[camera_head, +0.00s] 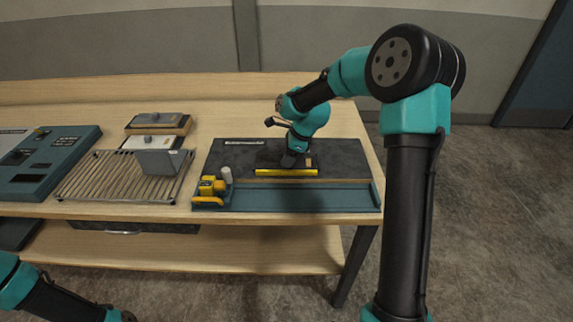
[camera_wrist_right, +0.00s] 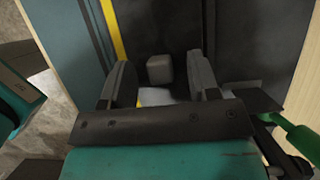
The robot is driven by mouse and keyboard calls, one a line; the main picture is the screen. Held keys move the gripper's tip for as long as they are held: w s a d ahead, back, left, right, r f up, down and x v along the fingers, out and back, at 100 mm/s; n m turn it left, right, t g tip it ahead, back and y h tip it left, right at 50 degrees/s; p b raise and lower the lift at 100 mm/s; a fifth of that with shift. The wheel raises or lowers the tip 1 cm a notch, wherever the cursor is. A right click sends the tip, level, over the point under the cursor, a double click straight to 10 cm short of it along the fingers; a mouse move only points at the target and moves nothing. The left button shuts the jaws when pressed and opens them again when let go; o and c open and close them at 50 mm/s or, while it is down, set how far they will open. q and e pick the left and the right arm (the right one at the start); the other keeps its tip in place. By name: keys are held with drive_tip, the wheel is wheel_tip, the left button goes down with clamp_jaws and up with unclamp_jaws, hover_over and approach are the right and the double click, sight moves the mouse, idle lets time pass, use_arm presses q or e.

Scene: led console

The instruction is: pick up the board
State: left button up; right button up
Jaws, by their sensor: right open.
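My right gripper (camera_head: 288,161) is low over the dark mat (camera_head: 350,158), just behind a yellow strip (camera_head: 287,172). In the right wrist view its two fingers (camera_wrist_right: 162,80) are apart, with a small grey block (camera_wrist_right: 160,69) and a pale patch (camera_wrist_right: 156,97) showing between them. I cannot tell whether the fingers touch either. No clear board shows; the gripper may hide it, and I cannot tell whether the pale patch is part of it. My left arm shows only at the bottom left of the head view, with no gripper fingers visible.
A blue tray (camera_head: 300,197) runs along the mat's front, with a yellow tool (camera_head: 208,187) and white cylinder (camera_head: 227,174) at its left. Further left are a slatted rack (camera_head: 105,178), a grey plate (camera_head: 162,162) and a blue-grey console (camera_head: 60,160).

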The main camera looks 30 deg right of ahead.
clamp_jaws()
idle(0.6)
drive_tip(key=shift+r, duration=1.8)
drive_tip(key=s+a+r, duration=0.1)
drive_tip(key=s+a, duration=0.7)
drive_tip(key=s, duration=0.5)
drive_tip(key=shift+s+a+r, duration=0.15)
drive_tip(key=shift+s+r, duration=0.05)
drive_tip(key=shift+s, duration=0.15)
